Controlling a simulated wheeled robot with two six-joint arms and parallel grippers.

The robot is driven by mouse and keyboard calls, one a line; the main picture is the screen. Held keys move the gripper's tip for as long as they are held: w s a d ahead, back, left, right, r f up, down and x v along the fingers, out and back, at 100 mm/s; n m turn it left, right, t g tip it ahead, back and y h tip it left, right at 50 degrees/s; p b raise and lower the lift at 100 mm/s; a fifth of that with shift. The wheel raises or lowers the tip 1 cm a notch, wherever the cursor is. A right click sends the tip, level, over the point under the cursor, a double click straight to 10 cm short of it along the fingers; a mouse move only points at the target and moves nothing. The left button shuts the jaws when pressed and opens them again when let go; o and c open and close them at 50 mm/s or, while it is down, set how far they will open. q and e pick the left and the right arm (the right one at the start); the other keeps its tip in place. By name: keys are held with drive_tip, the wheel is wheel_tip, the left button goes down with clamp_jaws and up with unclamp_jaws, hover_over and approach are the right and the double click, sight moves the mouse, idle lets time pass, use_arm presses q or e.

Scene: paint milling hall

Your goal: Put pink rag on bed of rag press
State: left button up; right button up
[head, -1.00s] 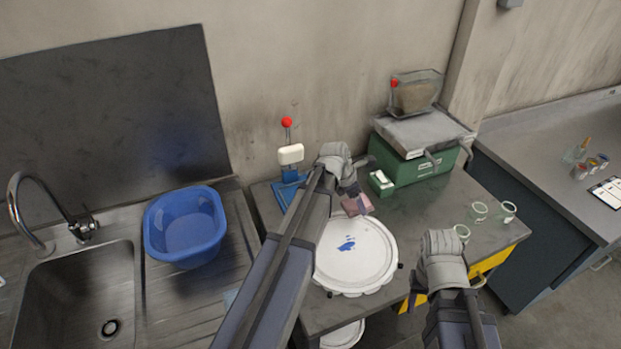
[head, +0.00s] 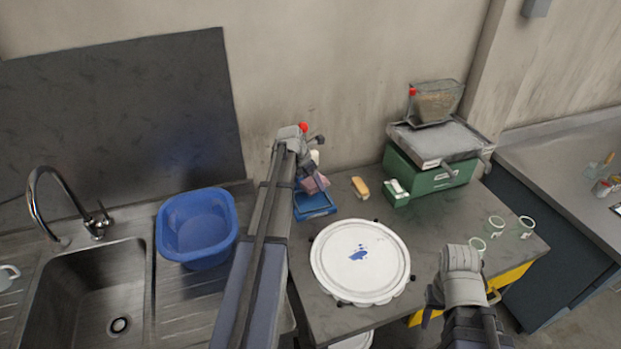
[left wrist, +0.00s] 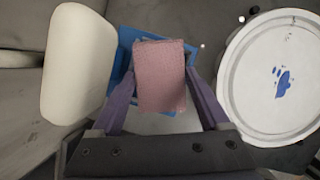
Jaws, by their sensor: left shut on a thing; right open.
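The pink rag (head: 316,184) is a small folded block held between the fingers of my shut left gripper (head: 312,178). In the left wrist view the rag (left wrist: 160,76) sits between the two purple fingers, over the blue bed of the rag press (left wrist: 124,48). The rag appears above the bed, with a gap I cannot judge. In the head view the blue press bed (head: 318,204) shows just below the rag. The press's white pad (left wrist: 77,62) is to the left in the wrist view, and its red knob (head: 303,127) shows behind my gripper. My right gripper (head: 461,285) is open; its fingers are mostly hidden.
A white round lid (head: 360,285) with a blue smear lies right of the press. A tan-and-white block (head: 360,187) and a green machine (head: 430,172) stand behind it. Several glass jars (head: 497,225) are at right. A blue basin (head: 196,228) is beside the sink.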

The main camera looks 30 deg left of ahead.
sight(304, 184)
use_arm(q)
drive_tip(key=shift+a, duration=0.5)
drive_tip(key=shift+f, duration=0.1)
wheel_tip(304, 184, down, 7)
drive_tip(key=b, duration=0.7)
drive_tip(key=shift+r, duration=0.2)
drive_tip(key=shift+f, duration=0.2)
drive_tip(key=o, duration=1.1)
drive_tip(key=shift+c, duration=0.2)
drive_tip(key=shift+r, duration=0.1)
drive_tip(key=p+v, duration=0.7)
drive_tip(key=shift+s+r, duration=0.2)
drive_tip(key=shift+r, duration=0.1)
